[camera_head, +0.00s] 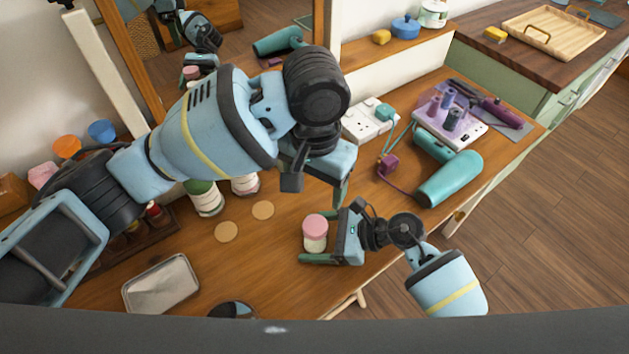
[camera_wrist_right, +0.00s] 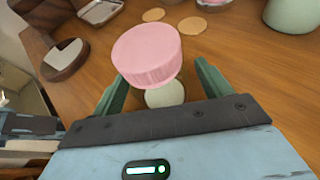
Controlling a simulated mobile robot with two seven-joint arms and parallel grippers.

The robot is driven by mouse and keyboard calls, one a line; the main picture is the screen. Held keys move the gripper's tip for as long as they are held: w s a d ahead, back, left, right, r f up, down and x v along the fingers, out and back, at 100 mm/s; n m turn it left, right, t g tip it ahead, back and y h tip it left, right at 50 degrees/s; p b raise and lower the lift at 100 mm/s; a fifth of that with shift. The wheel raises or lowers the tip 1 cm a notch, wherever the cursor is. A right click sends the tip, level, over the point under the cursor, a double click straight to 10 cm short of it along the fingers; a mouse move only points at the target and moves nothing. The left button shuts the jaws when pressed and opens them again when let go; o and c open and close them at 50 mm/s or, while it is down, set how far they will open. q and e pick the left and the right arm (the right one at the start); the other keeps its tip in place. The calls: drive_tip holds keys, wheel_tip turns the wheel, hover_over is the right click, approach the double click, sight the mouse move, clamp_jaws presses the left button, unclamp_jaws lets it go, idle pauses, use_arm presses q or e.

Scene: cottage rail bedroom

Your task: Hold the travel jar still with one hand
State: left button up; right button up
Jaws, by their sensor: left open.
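The travel jar (camera_head: 315,239), a small white jar with a pink lid, stands on the wooden desk. In the right wrist view its pink lid (camera_wrist_right: 148,55) hides most of the pale body. My right gripper (camera_head: 317,240) reaches in from the right, low over the desk, with its fingers on either side of the jar. In the right wrist view, gaps show between the jar body and both fingers, so this gripper is open around it. My left gripper (camera_head: 317,187) is open and empty above and behind the jar, pointing down.
Two cork discs (camera_head: 263,210) lie left of the jar, with larger jars (camera_head: 205,200) behind. A metal tray (camera_head: 160,284) lies front left. A teal hair dryer (camera_head: 450,179), a power strip (camera_head: 370,120) and a styling set are on the right. My left arm hides some of the desk.

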drive_tip(key=v, duration=0.6)
drive_tip(key=shift+s+d, duration=0.1)
drive_tip(key=shift+d, duration=0.25)
drive_tip(key=shift+s+d+r+b, duration=0.1)
drive_tip(key=shift+d+r+b, duration=0.2)
drive_tip(key=shift+d, duration=0.2)
